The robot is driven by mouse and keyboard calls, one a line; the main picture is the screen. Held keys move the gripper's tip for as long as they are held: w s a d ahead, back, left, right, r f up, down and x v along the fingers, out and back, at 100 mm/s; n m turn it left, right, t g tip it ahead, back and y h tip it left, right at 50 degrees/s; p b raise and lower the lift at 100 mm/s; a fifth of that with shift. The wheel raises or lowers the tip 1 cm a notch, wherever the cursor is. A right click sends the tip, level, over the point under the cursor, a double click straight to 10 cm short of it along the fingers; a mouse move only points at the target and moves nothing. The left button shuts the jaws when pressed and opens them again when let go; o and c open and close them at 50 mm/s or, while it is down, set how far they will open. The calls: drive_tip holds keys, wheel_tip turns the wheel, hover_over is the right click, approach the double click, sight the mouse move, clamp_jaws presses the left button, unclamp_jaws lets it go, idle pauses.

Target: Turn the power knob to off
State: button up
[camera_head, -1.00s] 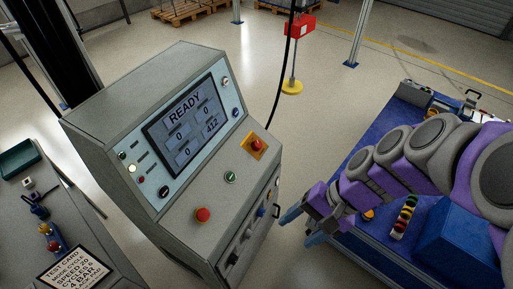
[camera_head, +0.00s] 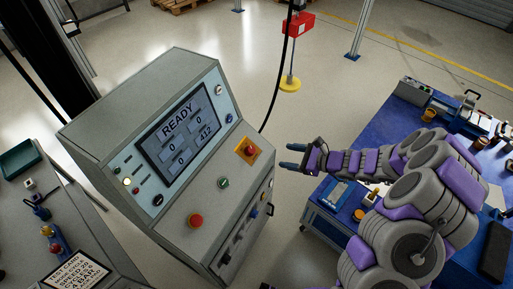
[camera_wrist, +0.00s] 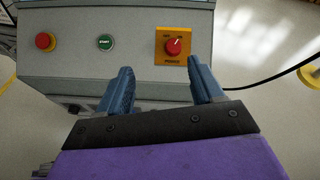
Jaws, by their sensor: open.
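The power knob (camera_head: 249,149) is a red knob on a yellow-orange plate on the sloped panel of the grey console (camera_head: 130,100). In the wrist view, the red knob (camera_wrist: 173,46) sits on its plate marked POWER, near the tip of the right finger. Its white pointer mark is tilted up to the right. My gripper (camera_head: 291,156) is open and empty, to the right of the console and apart from the knob. In the wrist view my two blue fingers (camera_wrist: 159,76) point at the panel, with nothing between them.
A green START button (camera_head: 223,183) and a red stop button (camera_head: 195,220) sit on the same panel. The screen (camera_head: 184,123) reads READY. A black cable (camera_head: 277,95) hangs behind the console. A blue workbench (camera_head: 385,120) with tools stands at the right.

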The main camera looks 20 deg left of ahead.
wheel_tip(320, 180, down, 3)
drive_tip(key=w+d+m, duration=0.1)
drive_tip(key=t+b, duration=0.1)
drive_tip(key=b, duration=0.1)
approach(252, 150)
drive_tip(key=shift+m, duration=0.4)
drive_tip(key=x, duration=0.8)
drive_tip(key=shift+w+a+f, duration=0.1)
drive_tip(key=shift+w, duration=0.05)
drive_tip(key=shift+c, duration=0.4)
drive_tip(key=c, duration=0.9)
drive_tip(key=shift+c, duration=0.3)
